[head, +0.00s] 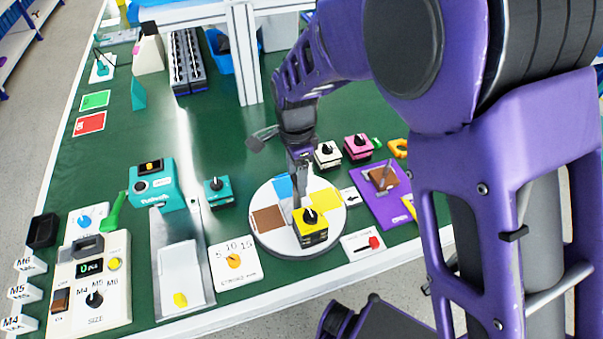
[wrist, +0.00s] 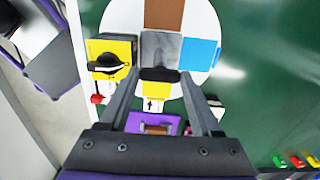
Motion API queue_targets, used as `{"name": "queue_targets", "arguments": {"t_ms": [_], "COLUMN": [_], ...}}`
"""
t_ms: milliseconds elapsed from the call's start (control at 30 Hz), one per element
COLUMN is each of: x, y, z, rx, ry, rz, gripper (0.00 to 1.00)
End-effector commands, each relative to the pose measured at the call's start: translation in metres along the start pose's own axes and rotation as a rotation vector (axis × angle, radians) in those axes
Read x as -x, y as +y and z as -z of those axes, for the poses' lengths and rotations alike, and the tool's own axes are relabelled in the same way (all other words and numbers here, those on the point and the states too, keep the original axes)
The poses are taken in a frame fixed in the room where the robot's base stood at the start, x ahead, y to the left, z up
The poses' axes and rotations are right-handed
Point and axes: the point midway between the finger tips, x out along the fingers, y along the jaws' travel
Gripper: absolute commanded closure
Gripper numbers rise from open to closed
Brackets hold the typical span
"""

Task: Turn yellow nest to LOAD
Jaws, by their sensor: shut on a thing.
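A white round turntable (head: 262,238) has a brown patch (head: 268,219), a blue patch (head: 284,187) and a yellow patch (head: 327,200). The yellow patch lies on its right side and shows partly in the wrist view (wrist: 160,74). A yellow box with a black knob (head: 310,228) stands at the turntable's front edge, and is at left in the wrist view (wrist: 110,52). My gripper (head: 297,201) points down at the turntable's middle. In the wrist view my gripper (wrist: 160,62) is shut on the grey central hub (wrist: 160,47). The fingers partly hide the hub. No LOAD lettering is readable.
A white card with an arrow (head: 352,196) lies right of the turntable, beside a purple tray (head: 370,206) with a brown block. White (head: 327,155) and pink (head: 357,147) knob boxes stand behind. A red-lever card (head: 362,243) lies at front right. A dial card (head: 235,262) lies left.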

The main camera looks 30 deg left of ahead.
Motion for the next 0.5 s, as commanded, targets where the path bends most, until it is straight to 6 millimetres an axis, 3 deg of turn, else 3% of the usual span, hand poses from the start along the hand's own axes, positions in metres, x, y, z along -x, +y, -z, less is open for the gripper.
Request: {"name": "queue_targets", "arguments": {"t_ms": [500], "x": [0.0012], "y": [-0.0011], "z": [-0.0027], "rx": [-0.045], "ry": [0.000], "rz": [0.003], "gripper": [1.00]}}
